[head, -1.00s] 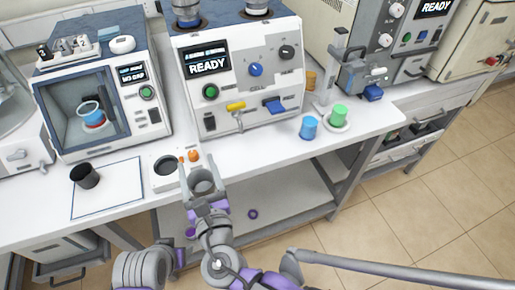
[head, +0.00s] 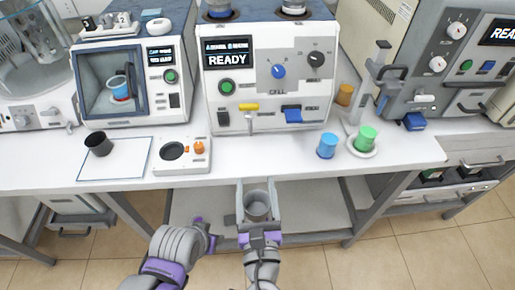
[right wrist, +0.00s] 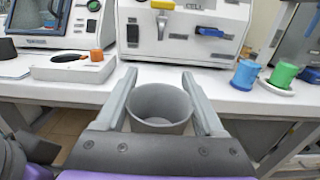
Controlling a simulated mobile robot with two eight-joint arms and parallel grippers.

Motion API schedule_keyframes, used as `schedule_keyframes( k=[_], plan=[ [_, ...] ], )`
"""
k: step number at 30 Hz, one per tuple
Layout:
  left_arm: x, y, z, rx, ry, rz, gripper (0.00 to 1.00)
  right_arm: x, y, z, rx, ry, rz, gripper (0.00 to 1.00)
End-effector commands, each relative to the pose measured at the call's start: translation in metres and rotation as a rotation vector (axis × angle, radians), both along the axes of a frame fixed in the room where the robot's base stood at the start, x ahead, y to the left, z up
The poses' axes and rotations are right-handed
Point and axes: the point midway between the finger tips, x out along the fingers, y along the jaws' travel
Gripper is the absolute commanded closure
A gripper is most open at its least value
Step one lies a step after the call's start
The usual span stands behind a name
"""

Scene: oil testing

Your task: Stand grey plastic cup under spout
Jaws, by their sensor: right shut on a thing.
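The grey plastic cup (head: 258,207) is upright between the fingers of my right gripper (head: 257,188). It also shows in the right wrist view (right wrist: 160,104), open at the top and apparently empty. The gripper is shut on it, one finger on each side. The spout (head: 250,123), under a yellow handle (head: 249,107), is on the front of the white machine (head: 268,75) reading READY. In the head view the cup appears in front of the bench edge, roughly in line with the spout and short of it. I cannot make out my left gripper's fingers.
The white bench (head: 275,158) is clear below the spout. A small white device (head: 182,168) with an orange knob is at left, beside a black cup (head: 98,144) on a mat. A blue cup (head: 327,145) and green cup (head: 366,138) stand at right.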

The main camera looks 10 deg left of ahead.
Motion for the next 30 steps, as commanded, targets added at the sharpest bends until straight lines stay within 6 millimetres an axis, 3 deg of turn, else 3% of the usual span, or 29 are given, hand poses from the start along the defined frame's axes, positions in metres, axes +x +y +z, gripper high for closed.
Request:
schedule_keyframes(
  k=[12, 22, 28, 30],
  plan=[
    [0.0, 0.0, -0.017, 0.0, 0.005, 0.0, 0.5, 0.1, 0.028, -0.001, -0.002, 0.0, -0.003, 0.83],
    [0.0, 0.0, -0.02, 0.0, 0.007, 0.0, 0.5, 0.134, 0.038, -0.001, 0.0, 0.001, -0.001, 0.83],
    [0.0, 0.0, -0.024, 0.0, 0.008, 0.0, 0.5, 0.169, 0.048, -0.001, -0.001, 0.001, -0.002, 0.83],
    [0.0, 0.0, -0.028, 0.0, 0.009, 0.0, 0.5, 0.167, 0.048, -0.012, -0.001, 0.001, 0.0, 0.83]
  ],
)
